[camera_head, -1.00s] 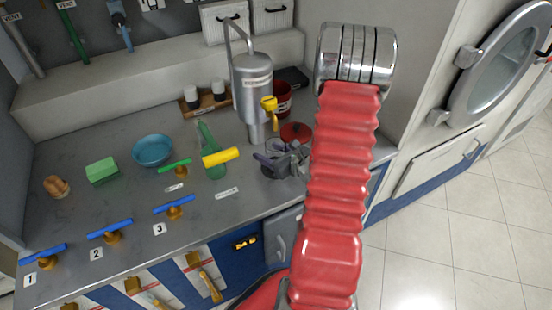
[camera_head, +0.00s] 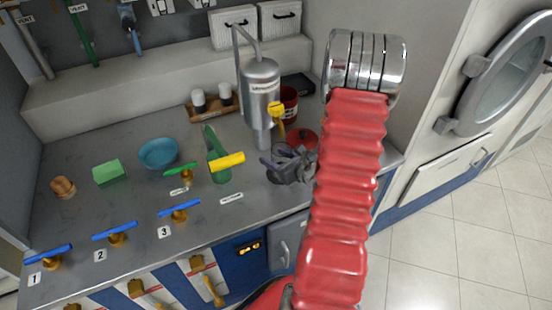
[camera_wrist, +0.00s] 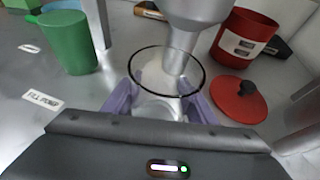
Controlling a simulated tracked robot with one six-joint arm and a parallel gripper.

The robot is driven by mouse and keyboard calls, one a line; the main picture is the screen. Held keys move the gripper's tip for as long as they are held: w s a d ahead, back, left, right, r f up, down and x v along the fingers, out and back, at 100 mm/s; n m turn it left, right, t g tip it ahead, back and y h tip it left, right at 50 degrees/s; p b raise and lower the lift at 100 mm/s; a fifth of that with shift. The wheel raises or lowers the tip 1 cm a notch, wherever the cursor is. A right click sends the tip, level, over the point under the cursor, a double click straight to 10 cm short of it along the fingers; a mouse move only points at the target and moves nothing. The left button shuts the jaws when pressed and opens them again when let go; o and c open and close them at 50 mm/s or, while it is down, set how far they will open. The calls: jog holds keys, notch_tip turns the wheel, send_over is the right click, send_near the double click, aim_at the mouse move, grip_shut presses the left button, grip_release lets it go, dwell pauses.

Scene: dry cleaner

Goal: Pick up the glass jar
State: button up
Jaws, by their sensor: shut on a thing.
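The clear glass jar (camera_wrist: 160,78) shows in the wrist view by its dark round rim, between the two purple finger pads. My gripper (camera_wrist: 163,104) is shut on the jar, with a pad on each side. In the head view my gripper (camera_head: 290,163) is low at the counter's right part, beside the silver dispenser (camera_head: 262,90). The jar is hard to make out there, among the fingers. In the wrist view the dispenser's column (camera_wrist: 195,30) overlaps the far part of the jar's rim.
A red pot (camera_wrist: 243,38) and red lid (camera_wrist: 238,100) are close on the right. A green cup (camera_wrist: 69,43) stands left. Blue-handled valves (camera_head: 115,231), a blue bowl (camera_head: 159,153) and a green block (camera_head: 109,173) are farther left on the counter.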

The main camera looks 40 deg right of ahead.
aim_at(276, 150)
jog(key=shift+r, duration=1.7)
jog(key=shift+s+a+f, duration=0.1)
jog(key=shift+s+a, duration=0.05)
jog(key=shift+s, duration=2.8)
jog(key=shift+s+a+r, duration=0.1)
jog(key=shift+s+a, duration=0.05)
jog(key=shift+s, duration=2.85)
jog(key=shift+s+a+f, duration=0.1)
jog(key=shift+s+a, duration=0.05)
jog(key=shift+s, duration=2.8)
jog(key=shift+s, duration=0.1)
